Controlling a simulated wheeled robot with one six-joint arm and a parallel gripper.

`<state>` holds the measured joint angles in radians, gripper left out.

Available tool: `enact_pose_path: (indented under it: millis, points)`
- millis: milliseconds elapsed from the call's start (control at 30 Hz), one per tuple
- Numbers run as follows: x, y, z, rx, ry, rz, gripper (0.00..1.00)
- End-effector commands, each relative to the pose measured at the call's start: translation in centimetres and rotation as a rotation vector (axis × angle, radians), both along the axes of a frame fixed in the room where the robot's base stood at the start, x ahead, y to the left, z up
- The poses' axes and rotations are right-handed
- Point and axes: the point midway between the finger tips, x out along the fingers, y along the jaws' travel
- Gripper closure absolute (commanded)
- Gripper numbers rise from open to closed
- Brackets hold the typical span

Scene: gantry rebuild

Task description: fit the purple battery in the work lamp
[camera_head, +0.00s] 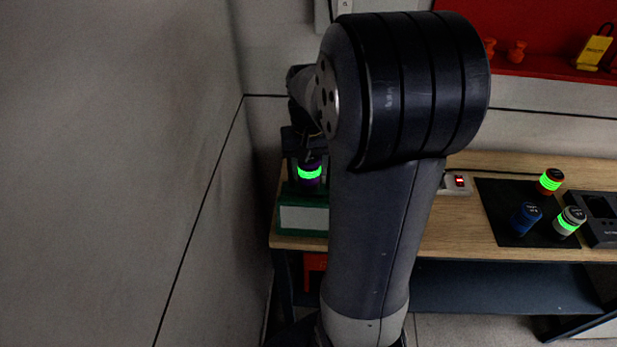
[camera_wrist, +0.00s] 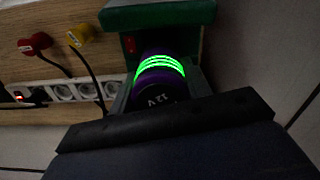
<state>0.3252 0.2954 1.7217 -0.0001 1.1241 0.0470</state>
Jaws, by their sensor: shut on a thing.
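The purple battery (camera_head: 311,184) has a glowing green band and shows at the top of the green work lamp (camera_head: 303,215), which has a pale front panel. In the wrist view the battery (camera_wrist: 157,90) shows its dark end marked 12 V, with the green band beyond it. The lamp's green body (camera_wrist: 160,14) lies just past it. My gripper (camera_wrist: 160,86) is shut on the battery, with a finger on each side. In the head view my arm hides part of the lamp and most of the gripper. I cannot tell how deep the battery sits in the lamp.
A dark mat (camera_head: 510,232) on the wooden bench (camera_head: 453,240) holds a blue battery (camera_head: 526,217), a white one (camera_head: 569,220) and an orange one (camera_head: 551,181). A wall (camera_head: 150,150) stands close on the left.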

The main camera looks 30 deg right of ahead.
Motion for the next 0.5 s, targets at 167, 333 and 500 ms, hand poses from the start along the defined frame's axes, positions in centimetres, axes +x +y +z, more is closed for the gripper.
enact_pose_path:
  millis: [167, 333, 500]
  points:
    - [0.0, 0.0, -2.5, 0.0, 0.001, 0.0, 0.88]
    - [0.0, 0.0, -3.4, 0.0, 0.0, 0.0, 0.88]
    - [0.0, 0.0, -4.1, 0.0, -0.001, 0.0, 0.88]
